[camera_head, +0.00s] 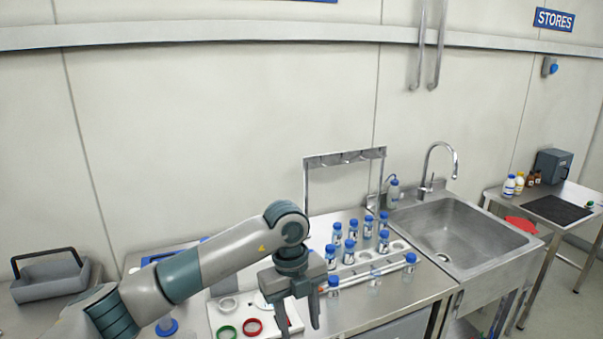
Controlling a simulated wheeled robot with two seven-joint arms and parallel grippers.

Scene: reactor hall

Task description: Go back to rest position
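My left arm comes in from the left and reaches across the front of the steel counter (402,300). My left gripper (299,322) points down in front of the rack of blue-capped bottles (348,275). Its two fingers are apart, with nothing seen held between them. The arm and gripper hide part of the counter and of a white board (215,315) under them. My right gripper is not in view.
Green (227,331) and red (253,326) rings lie on the board. A steel sink (455,240) with a tall tap (436,165) is at the right. A grey carrier (50,278) stands at the left. A side table with small bottles and a black mat (557,209) is farther right.

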